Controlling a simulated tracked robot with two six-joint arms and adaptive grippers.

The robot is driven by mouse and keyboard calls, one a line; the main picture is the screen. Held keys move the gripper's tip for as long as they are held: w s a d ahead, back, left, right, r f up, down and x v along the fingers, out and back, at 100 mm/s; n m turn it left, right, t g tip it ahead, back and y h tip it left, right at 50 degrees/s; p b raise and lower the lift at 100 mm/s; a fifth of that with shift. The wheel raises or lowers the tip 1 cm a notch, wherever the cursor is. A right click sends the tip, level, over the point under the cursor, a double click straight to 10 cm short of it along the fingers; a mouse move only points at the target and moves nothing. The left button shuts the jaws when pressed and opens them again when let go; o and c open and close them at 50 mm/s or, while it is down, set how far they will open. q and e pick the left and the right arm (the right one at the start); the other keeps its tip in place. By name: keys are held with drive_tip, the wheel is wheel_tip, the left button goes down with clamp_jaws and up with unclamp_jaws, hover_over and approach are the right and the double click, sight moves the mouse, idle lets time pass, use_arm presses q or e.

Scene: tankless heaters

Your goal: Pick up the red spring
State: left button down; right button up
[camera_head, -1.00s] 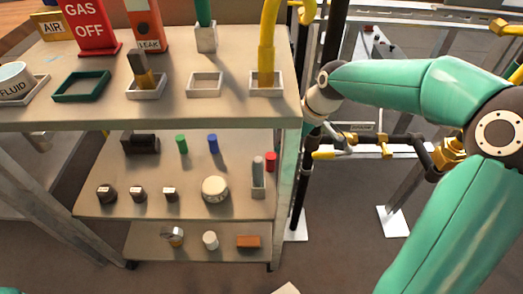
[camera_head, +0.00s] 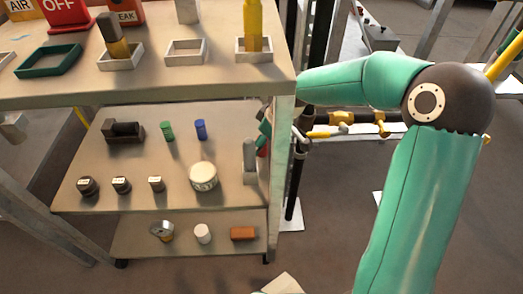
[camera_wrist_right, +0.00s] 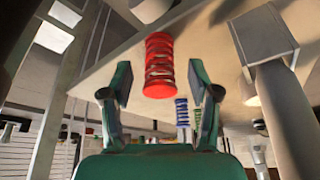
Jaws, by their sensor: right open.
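The red spring (camera_wrist_right: 159,65) shows in the right wrist view as a coil between the two fingers of my right gripper (camera_wrist_right: 159,94). The fingers are open, with a visible gap on each side of the spring. In the head view, only a bit of the red spring (camera_head: 263,150) shows at the right end of the middle shelf, mostly hidden by my right gripper (camera_head: 265,129) and a grey cylinder. My right arm reaches in from the right behind the cart's corner post. My left gripper is not in view.
The grey cylinder (camera_head: 250,152) in a holder stands close beside the red spring. Green (camera_head: 167,131) and blue (camera_head: 200,130) springs stand farther left on the shelf. The upper shelf (camera_head: 180,85) is overhead, and the metal corner post (camera_head: 278,165) is close by the arm.

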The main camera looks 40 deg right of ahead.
drive_tip(key=shift+f, duration=0.15)
drive_tip(key=c, duration=1.2)
drive_tip(key=shift+o, duration=0.2)
